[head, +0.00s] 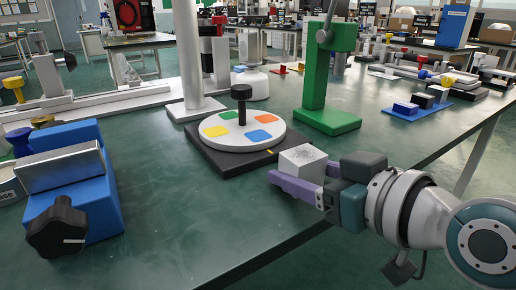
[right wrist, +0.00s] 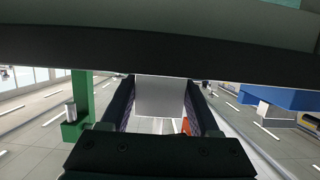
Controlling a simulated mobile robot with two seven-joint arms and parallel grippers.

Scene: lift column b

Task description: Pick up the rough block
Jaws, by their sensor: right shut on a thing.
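The rough block (head: 303,161) is a pale grey-white cube with a dark speckled patch on its top face. My right gripper (head: 300,182) has come in from the right and is shut on it, with a purple finger along its near side. In the right wrist view the block (right wrist: 160,98) sits between the two dark fingers (right wrist: 161,112). In the head view it is near the front right edge of the table; the finger hides its lower part, so I cannot tell its height above the table. My left gripper is not in view.
Left of the block, a white disc (head: 243,144) with coloured patches and a black knob rests on a black base. A green stand (head: 315,85) rises behind the block. A blue vise (head: 95,205) is at the left. The front middle of the green table (head: 200,225) is bare.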

